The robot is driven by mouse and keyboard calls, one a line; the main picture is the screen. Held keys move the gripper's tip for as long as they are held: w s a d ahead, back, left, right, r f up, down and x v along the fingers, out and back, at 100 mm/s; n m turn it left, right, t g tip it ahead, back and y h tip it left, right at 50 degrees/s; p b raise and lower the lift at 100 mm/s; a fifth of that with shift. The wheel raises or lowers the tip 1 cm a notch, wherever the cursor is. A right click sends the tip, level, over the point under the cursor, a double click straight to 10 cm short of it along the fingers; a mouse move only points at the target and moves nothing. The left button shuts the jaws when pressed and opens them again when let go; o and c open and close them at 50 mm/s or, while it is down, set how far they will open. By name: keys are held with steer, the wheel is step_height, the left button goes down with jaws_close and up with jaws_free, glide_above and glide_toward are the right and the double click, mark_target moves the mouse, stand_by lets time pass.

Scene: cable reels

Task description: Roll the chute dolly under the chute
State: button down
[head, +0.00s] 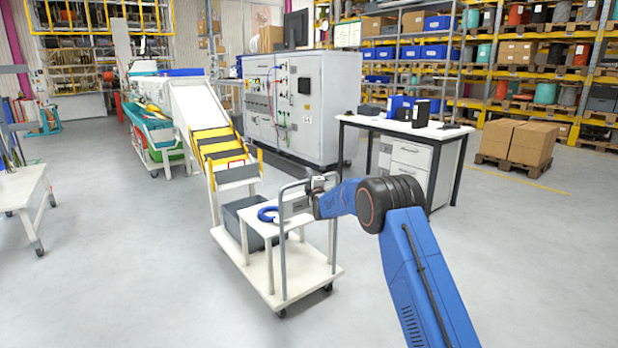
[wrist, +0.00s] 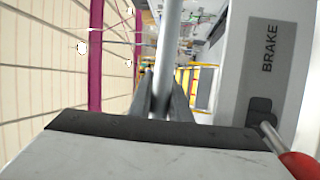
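The dolly (head: 320,279) is a white cart with a small upper shelf, a lower deck and a grey tube handle (head: 283,262) at its near end. The white chute (head: 197,104) slopes down to yellow-black striped sections just behind the dolly. The dolly's far end overlaps the chute's lower end in the head view; how far it reaches beneath is unclear. My gripper (head: 318,186) is at the top of the handle. In the wrist view its dark fingers (wrist: 163,100) close on both sides of the handle tube (wrist: 169,45).
A grey bin (head: 243,222) rides on the dolly's lower deck and a blue ring (head: 267,214) lies on its shelf. A plate marked BRAKE (wrist: 268,75) and a red knob (wrist: 302,165) show beside the tube. A white desk (head: 400,125) stands right. Floor at front left is clear.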

steer(key=c, duration=1.6)
jaws_free()
steer(key=shift+w+a, duration=0.1)
steer(key=shift+a, duration=0.1)
steer(key=shift+c, duration=0.2)
steer(key=v, duration=1.7)
steer(key=shift+f, duration=0.25)
steer(key=shift+d, duration=0.15)
steer(key=shift+r, duration=0.1)
